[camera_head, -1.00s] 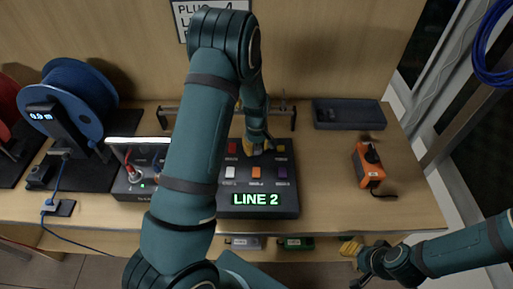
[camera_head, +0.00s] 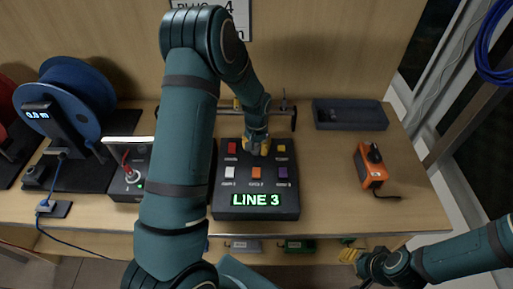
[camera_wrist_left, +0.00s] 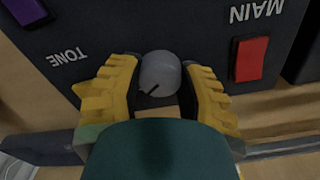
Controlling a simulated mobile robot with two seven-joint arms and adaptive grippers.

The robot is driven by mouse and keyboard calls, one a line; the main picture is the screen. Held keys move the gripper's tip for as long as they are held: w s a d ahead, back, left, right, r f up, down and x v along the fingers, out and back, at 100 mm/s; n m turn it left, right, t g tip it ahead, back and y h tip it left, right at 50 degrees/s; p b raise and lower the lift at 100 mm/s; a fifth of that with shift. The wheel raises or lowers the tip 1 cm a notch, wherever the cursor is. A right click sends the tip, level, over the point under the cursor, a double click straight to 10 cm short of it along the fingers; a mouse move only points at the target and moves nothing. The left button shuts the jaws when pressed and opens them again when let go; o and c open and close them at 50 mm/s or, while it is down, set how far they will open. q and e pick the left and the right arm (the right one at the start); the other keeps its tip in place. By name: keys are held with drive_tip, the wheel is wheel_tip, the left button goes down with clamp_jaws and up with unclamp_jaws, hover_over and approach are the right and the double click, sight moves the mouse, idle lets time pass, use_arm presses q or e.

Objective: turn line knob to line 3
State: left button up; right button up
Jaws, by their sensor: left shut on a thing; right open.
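The line knob (camera_wrist_left: 158,74) is a grey round knob with a dark pointer mark, seen in the left wrist view on the dark switch box. My left gripper (camera_wrist_left: 155,85) has its yellow fingers on both sides of the knob, shut on it. In the head view my left gripper (camera_head: 257,146) is at the top middle of the switch box (camera_head: 225,203) and hides the knob. The box's green display (camera_head: 256,200) reads LINE 3. My right gripper (camera_head: 350,252) is open and empty at the table's front edge.
Coloured buttons surround the knob, including a red one (camera_wrist_left: 251,59) beside my left gripper. An orange device (camera_head: 371,169) lies to the right. A blue spool (camera_head: 72,95) stands at left, a dark tray (camera_head: 349,115) at back right.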

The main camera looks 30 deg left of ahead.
sight(257, 147)
use_arm(q)
drive_tip(key=shift+m, duration=0.9)
drive_tip(key=o, duration=1.2)
drive_tip(key=shift+o, duration=0.2)
wheel_tip(257, 147, up, 12)
